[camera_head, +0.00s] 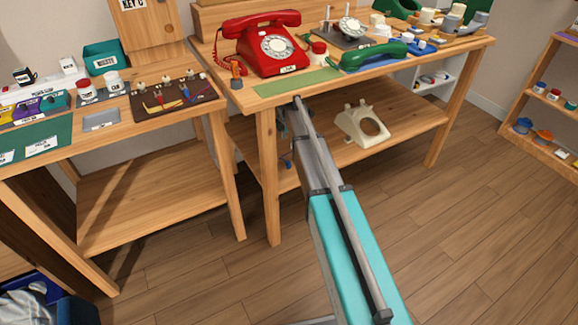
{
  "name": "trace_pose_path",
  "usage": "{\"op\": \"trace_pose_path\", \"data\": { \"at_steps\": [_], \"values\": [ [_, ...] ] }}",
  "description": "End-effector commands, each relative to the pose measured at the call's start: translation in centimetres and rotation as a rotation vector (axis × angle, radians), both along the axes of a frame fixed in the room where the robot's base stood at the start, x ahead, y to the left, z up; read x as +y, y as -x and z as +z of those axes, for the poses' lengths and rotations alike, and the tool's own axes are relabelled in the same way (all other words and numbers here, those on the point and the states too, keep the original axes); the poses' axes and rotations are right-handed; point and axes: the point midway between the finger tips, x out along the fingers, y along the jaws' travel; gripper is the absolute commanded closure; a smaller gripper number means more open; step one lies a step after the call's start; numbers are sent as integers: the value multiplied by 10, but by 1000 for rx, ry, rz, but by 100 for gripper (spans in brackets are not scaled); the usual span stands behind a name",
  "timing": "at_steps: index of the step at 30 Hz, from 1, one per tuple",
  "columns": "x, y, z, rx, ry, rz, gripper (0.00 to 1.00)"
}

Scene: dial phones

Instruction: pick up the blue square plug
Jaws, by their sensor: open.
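A dark brown panel (174,98) lies on the left bench with several plugs and short cords on it. A small blue piece (185,91) sits on this panel between yellow and red ones; it may be the blue square plug, but it is too small to tell its shape. My arm reaches from the bottom of the view up toward the front of the middle bench, right of the panel and apart from it. My gripper's fingers cannot be made out; the arm hides that end.
The middle bench (365,75) carries a red dial phone (268,43), a green handset (374,55) and a green mat (297,81). A cream phone shell (361,123) rests on its lower shelf. The left bench holds a teal bin (103,59) and cups. The wood floor at right is clear.

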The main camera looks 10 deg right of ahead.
Motion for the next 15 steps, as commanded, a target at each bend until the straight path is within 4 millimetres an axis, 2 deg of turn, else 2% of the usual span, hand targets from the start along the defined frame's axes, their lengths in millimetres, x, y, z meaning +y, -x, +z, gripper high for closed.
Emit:
{"op": "trace_pose_path", "data": {
  "at_steps": [15],
  "values": [
    [-1,-1,-4,0,0,5,26]
  ]
}}
